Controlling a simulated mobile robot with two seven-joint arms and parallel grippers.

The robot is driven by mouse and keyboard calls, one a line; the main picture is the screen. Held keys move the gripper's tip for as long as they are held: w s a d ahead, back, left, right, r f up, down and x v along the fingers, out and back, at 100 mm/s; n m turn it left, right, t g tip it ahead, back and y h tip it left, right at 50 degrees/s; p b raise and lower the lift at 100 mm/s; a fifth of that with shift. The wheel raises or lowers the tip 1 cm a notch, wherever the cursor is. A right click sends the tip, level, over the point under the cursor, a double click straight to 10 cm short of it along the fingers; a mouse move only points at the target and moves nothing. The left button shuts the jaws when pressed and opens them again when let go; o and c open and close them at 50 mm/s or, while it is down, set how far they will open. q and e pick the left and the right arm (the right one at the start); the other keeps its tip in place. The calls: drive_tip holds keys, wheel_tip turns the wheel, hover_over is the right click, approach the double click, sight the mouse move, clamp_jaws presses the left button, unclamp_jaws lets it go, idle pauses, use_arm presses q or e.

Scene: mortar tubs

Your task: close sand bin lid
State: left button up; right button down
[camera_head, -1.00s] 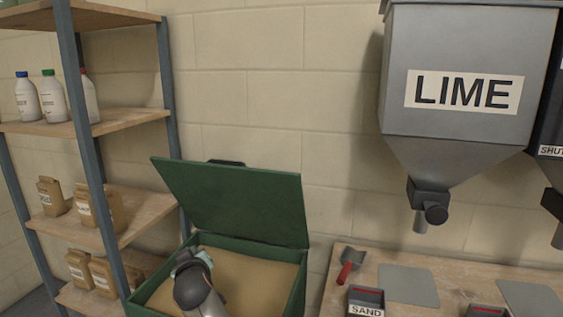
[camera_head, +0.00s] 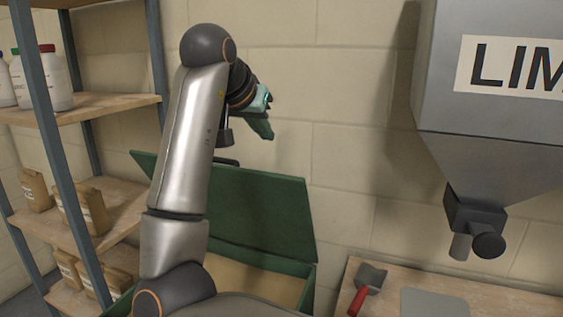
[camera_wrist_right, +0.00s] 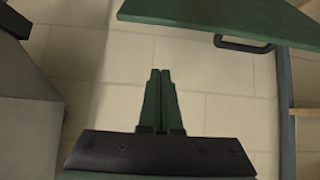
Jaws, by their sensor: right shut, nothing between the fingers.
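The green sand bin (camera_head: 309,290) stands against the wall with sand (camera_head: 257,281) in it. Its green lid (camera_head: 262,207) is open, tilted up and back toward the wall. The lid's dark handle (camera_head: 227,162) shows at its top edge. My right arm reaches up in front of the lid and hides its left part. My right gripper (camera_head: 266,130) is shut and empty, above the lid's top edge and apart from it. In the right wrist view the closed green fingers (camera_wrist_right: 160,74) point at bare wall, with the lid (camera_wrist_right: 205,16) and handle (camera_wrist_right: 243,45) beyond to the upper right.
A shelf unit (camera_head: 115,104) with bottles and bags stands at the left. The lime hopper (camera_head: 475,150) hangs at the right. Below it is a wooden bench (camera_head: 480,301) with a red-handled scoop (camera_head: 366,287). The wall between lid and hopper is clear.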

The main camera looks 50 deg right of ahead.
sight(274, 173)
drive_tip(key=x, duration=0.8)
drive_tip(key=shift+s+d+f, duration=0.25)
drive_tip(key=shift+d, duration=0.15)
drive_tip(key=shift+s+a+f, duration=0.2)
drive_tip(key=shift+a+f, duration=0.25)
drive_tip(key=shift+a, duration=0.1)
drive_tip(key=shift+s+a+f, duration=0.2)
drive_tip(key=shift+a+f, duration=0.25)
drive_tip(key=shift+a, duration=0.15)
drive_tip(key=shift+s+a+f, duration=0.2)
drive_tip(key=shift+a, duration=0.1)
drive_tip(key=shift+f+b, duration=0.1)
drive_tip(key=shift+b, duration=0.2)
